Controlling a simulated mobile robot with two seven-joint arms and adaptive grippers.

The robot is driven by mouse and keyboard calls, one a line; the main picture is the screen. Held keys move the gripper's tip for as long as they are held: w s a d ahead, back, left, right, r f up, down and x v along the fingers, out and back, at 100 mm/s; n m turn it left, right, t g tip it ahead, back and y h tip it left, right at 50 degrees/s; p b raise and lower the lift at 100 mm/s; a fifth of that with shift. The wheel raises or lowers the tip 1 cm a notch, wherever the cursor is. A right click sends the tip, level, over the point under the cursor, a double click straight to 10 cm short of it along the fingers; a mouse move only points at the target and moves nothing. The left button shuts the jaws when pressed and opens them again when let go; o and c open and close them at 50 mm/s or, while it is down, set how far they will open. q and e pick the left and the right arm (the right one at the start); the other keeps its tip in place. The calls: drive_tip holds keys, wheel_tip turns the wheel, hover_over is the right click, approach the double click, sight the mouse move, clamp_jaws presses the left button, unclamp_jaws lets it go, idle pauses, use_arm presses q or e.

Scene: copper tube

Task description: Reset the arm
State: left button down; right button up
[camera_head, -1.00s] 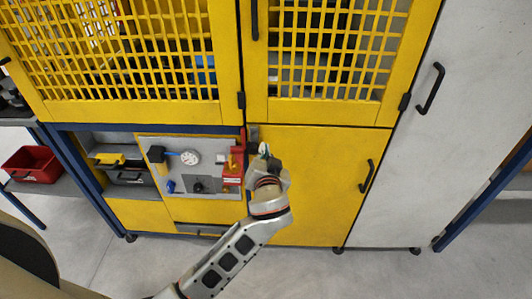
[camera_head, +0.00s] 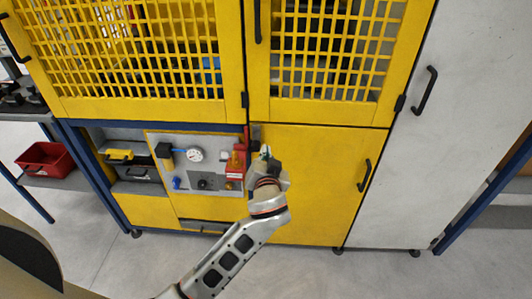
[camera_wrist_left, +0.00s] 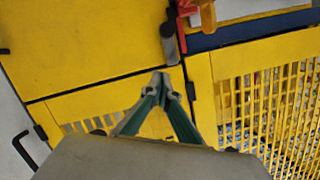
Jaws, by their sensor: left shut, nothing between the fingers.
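My left arm comes in from the lower left in the head view and reaches up in front of the yellow cabinet (camera_head: 318,205). My left gripper (camera_head: 265,152) is at the cabinet, just right of the red block on the grey panel, with its tips partly hidden by the wrist. In the left wrist view the gripper's green-sided fingers (camera_wrist_left: 161,80) meet at their tips, shut with nothing between them. A grey cylindrical part (camera_wrist_left: 169,44) beside a red piece lies just beyond the fingertips. The copper tube is not clearly visible. My right gripper is not in view.
A grey panel (camera_head: 207,154) with a gauge (camera_head: 194,155) and red block (camera_head: 235,172) is left of the gripper. Mesh doors (camera_head: 330,55) are above. A white cabinet (camera_head: 395,170) stands right. A red bin (camera_head: 46,159) sits on a left shelf. Floor in front is clear.

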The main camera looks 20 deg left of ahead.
use_arm(q)
drive_tip(key=s+d+f+m+g+h, duration=0.1)
drive_tip(key=s+f+h, duration=0.2)
drive_tip(key=s+f, duration=0.5)
drive_tip(key=s+f+m+g+h, duration=0.2)
drive_tip(key=s+f, duration=0.4)
drive_tip(key=f, duration=0.5)
drive_tip(key=s+f+h, duration=0.1)
drive_tip(key=s+f, duration=0.1)
drive_tip(key=s, duration=0.5)
drive_tip(key=s+f+h, duration=0.2)
drive_tip(key=s+f, duration=0.1)
drive_tip(key=s, duration=0.5)
drive_tip(key=shift+a+f+g, duration=0.3)
drive_tip(key=shift+a+f, duration=0.05)
drive_tip(key=shift+a, duration=0.1)
